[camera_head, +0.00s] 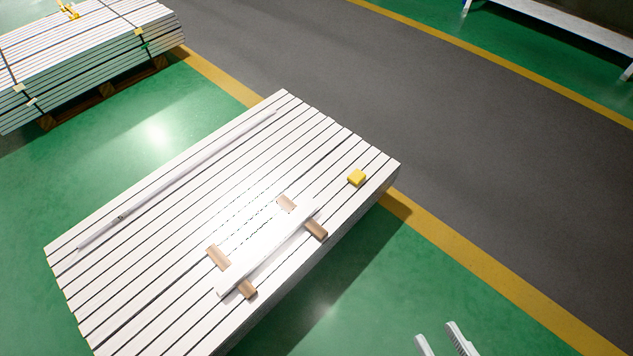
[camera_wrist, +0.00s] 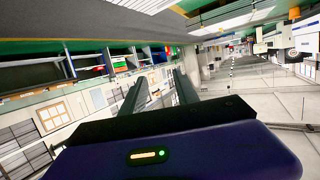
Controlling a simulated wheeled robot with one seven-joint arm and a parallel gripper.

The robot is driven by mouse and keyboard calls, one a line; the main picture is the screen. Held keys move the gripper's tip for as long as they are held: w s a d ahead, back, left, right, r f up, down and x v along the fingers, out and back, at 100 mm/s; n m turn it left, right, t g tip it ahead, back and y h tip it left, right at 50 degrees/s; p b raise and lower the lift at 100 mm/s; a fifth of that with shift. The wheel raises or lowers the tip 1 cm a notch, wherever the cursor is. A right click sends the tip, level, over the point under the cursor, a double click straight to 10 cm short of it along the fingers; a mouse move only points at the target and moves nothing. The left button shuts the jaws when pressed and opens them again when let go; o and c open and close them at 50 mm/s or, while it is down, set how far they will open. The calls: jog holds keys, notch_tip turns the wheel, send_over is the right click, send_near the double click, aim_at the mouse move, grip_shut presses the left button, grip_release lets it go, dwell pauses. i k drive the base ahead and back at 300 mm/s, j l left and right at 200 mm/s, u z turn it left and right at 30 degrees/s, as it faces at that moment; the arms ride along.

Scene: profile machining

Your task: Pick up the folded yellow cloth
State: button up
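The folded yellow cloth (camera_head: 356,178) is a small yellow block shape. It lies on the white slatted table (camera_head: 345,142), near its right corner in the head view. My gripper (camera_head: 436,332) shows at the bottom edge of the head view, below and right of the cloth and well apart from it. In the wrist view my gripper's two dark fingers (camera_wrist: 160,78) stand apart with nothing between them. The cloth does not show in the wrist view.
A strapped stack of profiles (camera_head: 85,55) stands at upper left. Green floor around my gripper is clear.

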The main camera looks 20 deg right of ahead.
aim_at(357, 177)
jog(key=i+l+u, duration=0.65)
jog(key=l+u, duration=0.25)
jog(key=i+l, duration=0.15)
jog(key=l, duration=0.2)
jog(key=i+l+u, duration=0.1)
jog(key=l, duration=0.25)
jog(key=i+l, duration=0.25)
jog(key=i+l+u, duration=0.1)
jog(key=l, duration=0.4)
jog(key=i, duration=0.05)
